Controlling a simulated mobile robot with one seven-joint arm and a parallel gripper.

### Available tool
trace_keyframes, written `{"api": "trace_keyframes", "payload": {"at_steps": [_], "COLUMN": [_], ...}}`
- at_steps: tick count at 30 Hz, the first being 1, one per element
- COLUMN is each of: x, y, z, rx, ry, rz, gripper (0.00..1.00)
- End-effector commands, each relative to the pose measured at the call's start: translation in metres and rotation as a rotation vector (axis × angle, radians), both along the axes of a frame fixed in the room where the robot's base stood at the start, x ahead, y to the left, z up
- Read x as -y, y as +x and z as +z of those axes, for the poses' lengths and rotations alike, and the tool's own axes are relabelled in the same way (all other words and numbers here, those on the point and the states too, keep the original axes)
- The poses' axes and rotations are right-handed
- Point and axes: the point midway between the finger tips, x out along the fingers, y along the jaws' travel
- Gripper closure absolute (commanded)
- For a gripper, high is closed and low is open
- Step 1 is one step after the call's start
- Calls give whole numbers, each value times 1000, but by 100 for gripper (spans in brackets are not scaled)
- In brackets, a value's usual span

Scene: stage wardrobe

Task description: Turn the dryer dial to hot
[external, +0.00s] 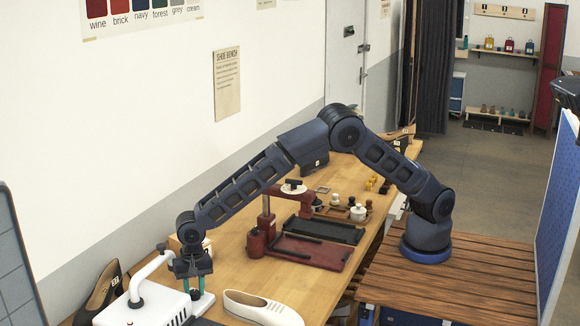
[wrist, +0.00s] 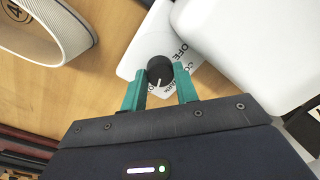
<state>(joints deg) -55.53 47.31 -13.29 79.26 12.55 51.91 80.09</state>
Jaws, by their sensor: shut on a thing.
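The white dryer (external: 150,304) with its curved pipe stands on the bench at the lower left of the external view. Its white body (wrist: 255,45) fills the upper right of the wrist view. A round black dial (wrist: 160,68) with a white pointer line sits on a white plate (wrist: 187,52) with printed lettering, partly covered and hard to read. The pointer line faces toward my wrist. My gripper (external: 195,294) points down at the dryer's right side. In the wrist view its teal fingers (wrist: 159,77) are shut on the dial, one on each side.
A dark shoe (external: 99,292) is left of the dryer. A red press (external: 262,234) stands farther back on the wooden bench (external: 232,240).

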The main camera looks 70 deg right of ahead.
Motion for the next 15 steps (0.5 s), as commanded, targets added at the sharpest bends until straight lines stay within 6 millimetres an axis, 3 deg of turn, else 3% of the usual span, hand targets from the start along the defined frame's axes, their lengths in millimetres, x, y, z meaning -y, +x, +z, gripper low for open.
{"api": "trace_keyframes", "payload": {"at_steps": [15], "x": [0], "y": [1], "z": [1], "rx": [3], "ry": [3], "rz": [-48], "gripper": [93]}}
